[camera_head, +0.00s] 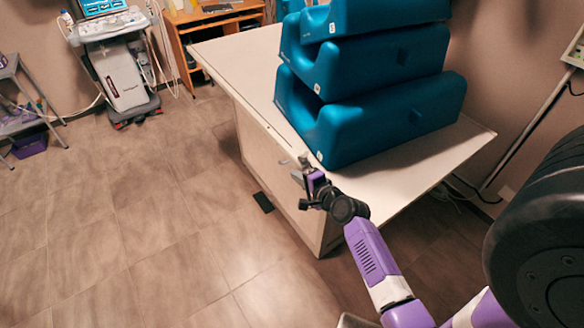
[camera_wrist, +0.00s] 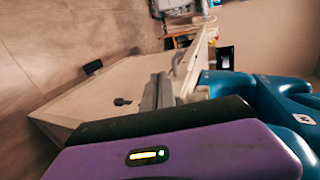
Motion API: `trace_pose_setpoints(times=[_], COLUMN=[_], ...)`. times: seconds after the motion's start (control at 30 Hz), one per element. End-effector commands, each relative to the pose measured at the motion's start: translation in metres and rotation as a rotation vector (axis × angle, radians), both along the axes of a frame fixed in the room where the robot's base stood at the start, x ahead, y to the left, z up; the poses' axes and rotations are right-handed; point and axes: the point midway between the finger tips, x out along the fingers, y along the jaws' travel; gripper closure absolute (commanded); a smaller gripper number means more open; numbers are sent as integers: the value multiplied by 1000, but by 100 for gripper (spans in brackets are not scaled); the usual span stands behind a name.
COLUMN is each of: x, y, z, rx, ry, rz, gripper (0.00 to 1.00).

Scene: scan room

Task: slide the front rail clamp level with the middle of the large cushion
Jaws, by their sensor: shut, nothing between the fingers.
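The large cushion (camera_head: 390,125) is the bottom one of a stack of teal positioning cushions on the white table (camera_head: 232,60). My gripper (camera_head: 303,166) is at the table's front side, near the large cushion's left end, shut and empty. In the wrist view its grey fingers (camera_wrist: 158,92) point along the table's front side. A small dark knob (camera_wrist: 122,101) shows on that side, left of and apart from the fingers; it may belong to the front rail clamp. In the head view a small light piece (camera_head: 284,162) shows just left of my gripper. The rail itself is hard to make out.
Two smaller teal cushions (camera_head: 375,62) are stacked above the large one. A dark pedal-like object (camera_head: 263,202) lies on the floor by the table. A medical cart (camera_head: 118,70) and a wooden desk (camera_head: 200,30) stand behind.

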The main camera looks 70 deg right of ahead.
Motion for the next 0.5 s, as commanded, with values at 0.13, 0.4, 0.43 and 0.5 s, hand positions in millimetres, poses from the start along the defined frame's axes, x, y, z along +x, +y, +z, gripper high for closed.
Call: trace_pose_setpoints(times=[0.13, 0.4, 0.43, 0.5], x=[17, 28, 28, 28], y=[-11, -18, -18, -18], z=[7, 8, 8, 8], rx=[0, 0, 0, 0], ry=[-1, 0, 0, 0], rz=[0, 1, 1, 1], gripper=[100, 100, 100, 100])
